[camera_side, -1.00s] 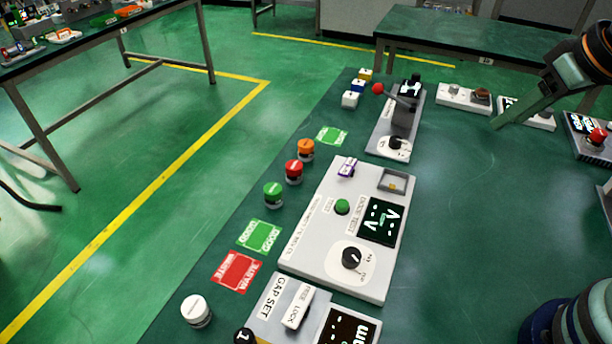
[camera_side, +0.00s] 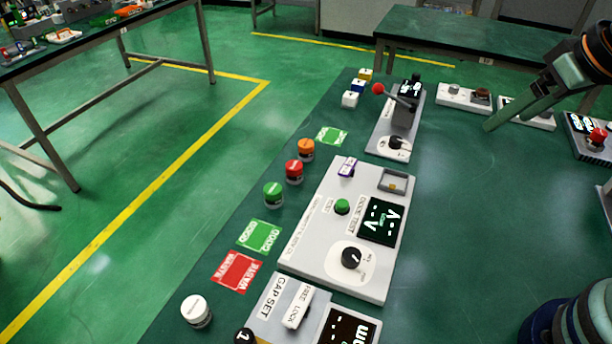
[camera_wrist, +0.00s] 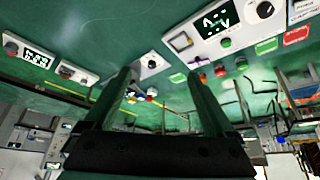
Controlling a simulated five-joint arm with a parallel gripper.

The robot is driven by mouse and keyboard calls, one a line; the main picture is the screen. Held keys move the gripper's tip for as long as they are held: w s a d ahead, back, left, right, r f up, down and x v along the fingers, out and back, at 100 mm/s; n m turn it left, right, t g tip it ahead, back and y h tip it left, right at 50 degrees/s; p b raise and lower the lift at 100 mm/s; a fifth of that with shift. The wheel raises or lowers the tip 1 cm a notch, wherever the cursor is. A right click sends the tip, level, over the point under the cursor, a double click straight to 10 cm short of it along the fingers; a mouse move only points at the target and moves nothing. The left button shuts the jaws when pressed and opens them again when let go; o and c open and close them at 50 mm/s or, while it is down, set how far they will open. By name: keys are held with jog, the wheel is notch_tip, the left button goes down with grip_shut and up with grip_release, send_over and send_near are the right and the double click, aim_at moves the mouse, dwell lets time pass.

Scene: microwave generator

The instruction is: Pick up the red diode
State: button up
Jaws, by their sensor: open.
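The red diode (camera_side: 294,172) is a short cylinder with a red top and pale lower part. It stands upright on the green table in the side view, between an orange-topped cylinder (camera_side: 306,149) and a green-topped one (camera_side: 273,194). In the wrist view the red diode (camera_wrist: 220,71) shows small, just right of the right finger. My gripper (camera_side: 507,120) is open and empty, high at the right of the side view, well apart from the diode. Its two dark green fingers also show spread in the wrist view (camera_wrist: 160,76).
A white test panel (camera_side: 330,245) lies right of the cylinders. A lever device with a red knob (camera_side: 378,89) stands behind, near small cubes (camera_side: 350,99). Green (camera_side: 260,236) and red (camera_side: 237,271) labels and a white-topped cylinder (camera_side: 196,310) lie in front.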

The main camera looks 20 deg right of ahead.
jog(key=w+a+r+m+g, duration=0.1)
jog(key=w+a+r+m, duration=0.15)
jog(key=w+a, duration=0.45)
jog(key=m+g, duration=0.3)
jog(key=m, duration=0.2)
send_over(295, 165)
jog(key=s, duration=0.2)
notch_tip(295, 165, down, 16)
jog(key=shift+y, duration=0.4)
jog(key=f, duration=0.3)
jog(key=w+f, duration=0.1)
jog(key=f, duration=0.3)
jog(key=w+f, duration=0.1)
jog(key=f, duration=0.2)
jog(key=shift+f, duration=0.4)
grip_shut()
